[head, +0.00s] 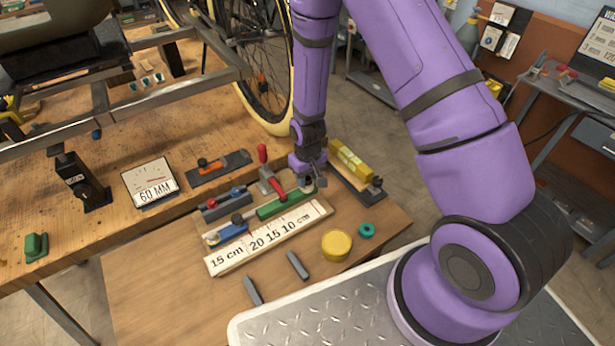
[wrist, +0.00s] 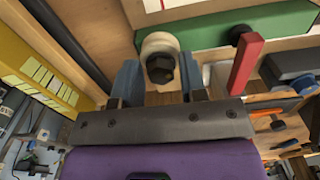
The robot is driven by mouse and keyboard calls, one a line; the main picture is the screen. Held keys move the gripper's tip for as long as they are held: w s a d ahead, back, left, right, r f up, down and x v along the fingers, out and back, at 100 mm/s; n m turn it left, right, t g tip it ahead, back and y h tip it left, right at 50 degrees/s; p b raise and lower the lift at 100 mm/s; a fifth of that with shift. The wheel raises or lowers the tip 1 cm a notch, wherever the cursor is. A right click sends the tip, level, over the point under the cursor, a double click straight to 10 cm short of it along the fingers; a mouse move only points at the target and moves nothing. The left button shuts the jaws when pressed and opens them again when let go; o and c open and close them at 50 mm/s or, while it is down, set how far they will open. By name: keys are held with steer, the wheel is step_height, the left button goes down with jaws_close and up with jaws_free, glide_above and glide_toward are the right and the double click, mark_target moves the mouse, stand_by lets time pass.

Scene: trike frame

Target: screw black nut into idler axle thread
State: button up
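In the wrist view a black hexagonal nut (wrist: 160,69) sits in front of a pale round roller (wrist: 158,43), at the end of a green block (wrist: 207,28). Any axle thread is hidden behind the nut. My gripper (wrist: 159,66) has its two blue-grey fingers apart, one on each side of the nut, with visible gaps to it. The fingertips lie close to the roller's sides; I cannot tell if they touch it. In the head view my gripper (head: 308,183) points down at the right end of the green block (head: 285,204), and the nut is too small to make out.
A red lever (wrist: 246,64) stands close right of the fingers. A yellow block (head: 350,160) lies behind to the right. A ruler board (head: 268,238), yellow round tin (head: 336,244), teal ring (head: 367,230) and two grey bars (head: 298,266) lie in front. The table's front left is clear.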

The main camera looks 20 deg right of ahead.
steer(key=shift+n, duration=0.3)
steer(key=c, duration=0.5)
steer(key=shift+m, duration=0.9)
steer(key=shift+m, duration=0.9)
steer(key=shift+a+m, duration=0.1)
steer(key=shift+m, duration=0.8)
